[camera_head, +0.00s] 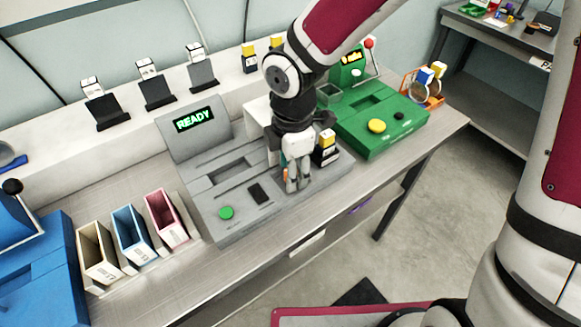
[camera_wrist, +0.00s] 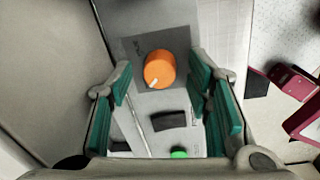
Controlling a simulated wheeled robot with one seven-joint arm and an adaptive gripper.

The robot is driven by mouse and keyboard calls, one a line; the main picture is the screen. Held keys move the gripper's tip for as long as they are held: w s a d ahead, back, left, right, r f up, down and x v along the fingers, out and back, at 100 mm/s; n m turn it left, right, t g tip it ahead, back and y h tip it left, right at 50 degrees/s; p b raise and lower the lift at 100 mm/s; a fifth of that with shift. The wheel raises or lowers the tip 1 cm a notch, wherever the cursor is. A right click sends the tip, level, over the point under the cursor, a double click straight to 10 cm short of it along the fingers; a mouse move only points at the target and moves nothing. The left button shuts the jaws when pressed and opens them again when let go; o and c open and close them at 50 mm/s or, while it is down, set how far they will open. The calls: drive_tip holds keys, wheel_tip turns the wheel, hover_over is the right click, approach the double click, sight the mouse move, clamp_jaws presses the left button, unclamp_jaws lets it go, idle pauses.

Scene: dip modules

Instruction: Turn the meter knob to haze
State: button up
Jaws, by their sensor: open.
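The meter is a grey console (camera_head: 240,222) with a tilted screen reading READY (camera_head: 194,119). Its round orange knob (camera_wrist: 159,69) sits on a dark plate in the wrist view, with a white mark pointing to the lower left. The lettering around the knob is unreadable, so I cannot tell which setting it marks. In the head view only a sliver of the knob (camera_head: 285,174) shows beside the fingers. My gripper (camera_head: 297,184) is open above the console's right part. In the wrist view its green-padded fingers (camera_wrist: 160,80) stand apart on either side of the knob, with nothing held.
A green button (camera_head: 226,213) and a dark slot (camera_head: 258,193) lie left of the knob. A black holder with a yellow-and-white block (camera_head: 326,143) stands close right of my gripper. A green machine (camera_head: 378,135) is farther right. Three coloured bins (camera_head: 129,232) and a blue machine (camera_head: 36,270) stand left.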

drive_tip(key=shift+f, duration=0.1)
clamp_jaws()
drive_tip(key=shift+m, duration=0.3)
drive_tip(key=m, duration=0.3)
drive_tip(key=shift+m, duration=0.4)
drive_tip(key=m+b, duration=0.1)
drive_tip(key=m, duration=0.3)
drive_tip(key=shift+a+m, duration=0.1)
drive_tip(key=shift+m, duration=0.2)
drive_tip(key=m+b, duration=0.1)
drive_tip(key=m, duration=0.3)
drive_tip(key=shift+w+h, duration=0.1)
drive_tip(key=shift+h, duration=0.2)
drive_tip(key=shift+m, duration=2.5)
